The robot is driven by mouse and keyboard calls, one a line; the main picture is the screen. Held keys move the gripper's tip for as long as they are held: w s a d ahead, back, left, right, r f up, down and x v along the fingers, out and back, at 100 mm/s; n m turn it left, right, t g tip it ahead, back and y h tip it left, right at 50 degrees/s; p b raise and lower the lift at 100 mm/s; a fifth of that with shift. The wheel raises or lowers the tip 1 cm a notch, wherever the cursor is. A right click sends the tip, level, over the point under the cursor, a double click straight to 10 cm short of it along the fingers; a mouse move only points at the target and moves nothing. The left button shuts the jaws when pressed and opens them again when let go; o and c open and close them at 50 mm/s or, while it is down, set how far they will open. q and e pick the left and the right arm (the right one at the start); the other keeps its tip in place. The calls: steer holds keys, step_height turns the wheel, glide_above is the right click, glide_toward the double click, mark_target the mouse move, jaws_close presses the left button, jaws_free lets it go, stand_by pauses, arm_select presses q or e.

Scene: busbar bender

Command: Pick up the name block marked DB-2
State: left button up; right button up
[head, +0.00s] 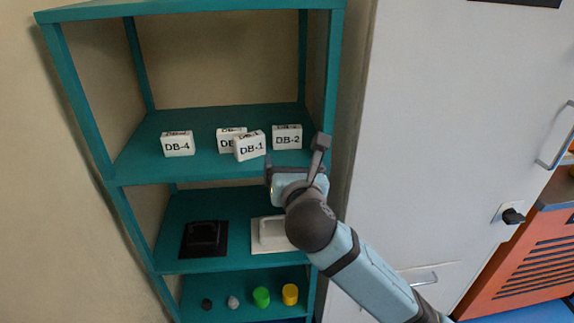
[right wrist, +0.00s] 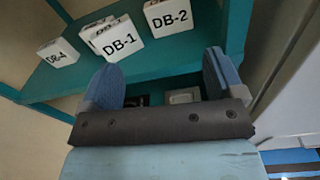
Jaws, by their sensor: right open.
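The white name block DB-2 (head: 287,137) stands at the right of the teal shelf's upper board in the head view. It also shows at the top of the right wrist view (right wrist: 169,17), cut by the frame edge. My right gripper (head: 295,160) is open and empty, in front of the shelf edge and just below DB-2, apart from it. Its two fingers (right wrist: 162,80) are spread in the right wrist view, with the block beyond them. My left gripper is in neither view.
Block DB-1 (head: 250,146) stands left of DB-2, partly covering another block (head: 228,134). Block DB-4 (head: 178,144) stands further left. A teal shelf post (head: 332,80) and a white cabinet (head: 440,130) are close on the right. Lower boards hold a black part (head: 204,238) and several small items.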

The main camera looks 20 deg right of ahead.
steer(key=n, duration=0.1)
steer(key=b, duration=0.2)
glide_toward(288, 130)
steer(key=shift+h, duration=0.3)
steer(key=x, duration=0.4)
steer(key=shift+w+a+f, duration=0.15)
steer(key=shift+a, duration=0.25)
steer(key=shift+b+x, duration=0.3)
steer(key=shift+x, duration=0.6)
steer(key=x, duration=0.1)
steer(key=b+x, duration=0.1)
steer(key=x, duration=0.1)
steer(key=shift+w+d+f, duration=0.1)
steer(key=shift+w+d, duration=0.15)
steer(key=shift+d, duration=0.05)
steer(key=shift+w+d+b, duration=0.1)
steer(key=shift+w+b, duration=0.2)
steer(key=shift+w, duration=0.15)
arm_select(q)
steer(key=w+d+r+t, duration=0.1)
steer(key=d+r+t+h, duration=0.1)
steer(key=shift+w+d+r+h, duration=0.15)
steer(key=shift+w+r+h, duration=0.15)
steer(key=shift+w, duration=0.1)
arm_select(e)
steer(key=c, duration=0.7)
